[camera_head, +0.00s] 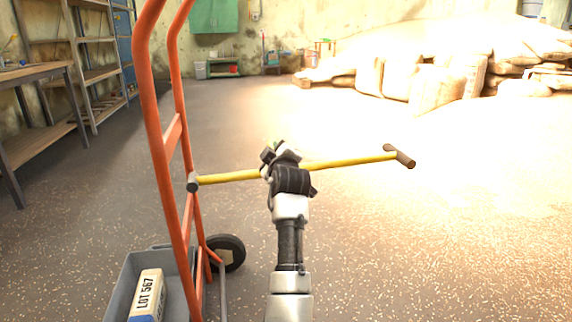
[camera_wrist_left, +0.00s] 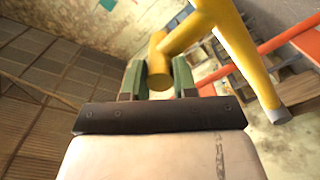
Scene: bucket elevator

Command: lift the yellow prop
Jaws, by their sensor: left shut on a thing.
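The yellow prop (camera_head: 345,162) is a long yellow bar held roughly level across the middle of the head view. It has a dark cap at its left end and a brown crosspiece at its right end. My left gripper (camera_head: 280,160) is shut around the bar near its middle. In the left wrist view, a yellow part of the prop (camera_wrist_left: 235,60) sits between the green fingers of my gripper (camera_wrist_left: 158,80). The prop's left end overlaps the orange hand truck in the picture; I cannot tell whether they touch. My right gripper is not in view.
An orange hand truck (camera_head: 152,95) stands close on the left, with a grey bin (camera_head: 122,285) and a box (camera_head: 148,294) marked LOT 567 at its foot. Shelves (camera_head: 95,75) and a workbench (camera_head: 35,72) line the left. Sacks (camera_head: 435,85) are piled at back right. The floor at right is clear.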

